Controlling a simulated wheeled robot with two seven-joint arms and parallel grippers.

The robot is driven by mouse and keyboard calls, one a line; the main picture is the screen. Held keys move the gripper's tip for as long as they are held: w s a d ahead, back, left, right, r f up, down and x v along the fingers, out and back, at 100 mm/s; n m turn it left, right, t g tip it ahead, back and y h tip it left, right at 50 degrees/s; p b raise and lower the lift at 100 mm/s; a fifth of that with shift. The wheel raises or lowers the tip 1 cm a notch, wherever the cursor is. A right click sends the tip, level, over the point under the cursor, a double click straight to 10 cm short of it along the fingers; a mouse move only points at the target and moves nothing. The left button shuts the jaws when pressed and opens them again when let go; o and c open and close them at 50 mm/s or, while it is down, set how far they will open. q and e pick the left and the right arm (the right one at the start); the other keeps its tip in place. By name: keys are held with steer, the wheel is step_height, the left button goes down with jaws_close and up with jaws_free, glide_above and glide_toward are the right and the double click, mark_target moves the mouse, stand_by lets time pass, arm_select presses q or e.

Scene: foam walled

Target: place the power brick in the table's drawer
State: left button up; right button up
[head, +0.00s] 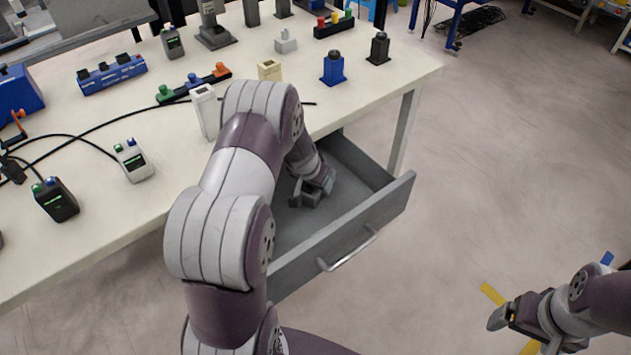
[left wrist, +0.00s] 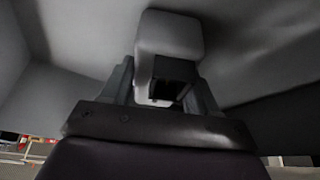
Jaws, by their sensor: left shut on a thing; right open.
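The grey drawer (head: 390,208) of the table (head: 95,225) is pulled open, with a metal handle on its front. My left arm reaches over the table edge into the drawer, and my left gripper (head: 305,196) is low inside it. In the left wrist view its fingers (left wrist: 165,92) are shut on a pale grey block, apparently the power brick (left wrist: 170,36). In the head view the block is mostly hidden by the gripper; I cannot tell whether it touches the drawer floor. My right gripper (head: 503,316) is open and empty, out over the floor at the lower right.
The tabletop carries several small devices, including a white upright box (head: 205,110), a black box (head: 55,199), a pale box (head: 134,160), a blue block (head: 333,68) and loose cables.

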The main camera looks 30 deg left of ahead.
arm_select(q)
steer(key=shift+f, duration=0.15)
steer(key=o, duration=1.2)
steer(key=shift+r, duration=0.35)
steer(key=shift+s+r, duration=0.15)
steer(key=shift+r, duration=0.15)
steer(key=s+b, duration=0.3)
steer(key=s, duration=0.8)
steer(key=shift+b, duration=0.4)
steer(key=shift+s, duration=0.6)
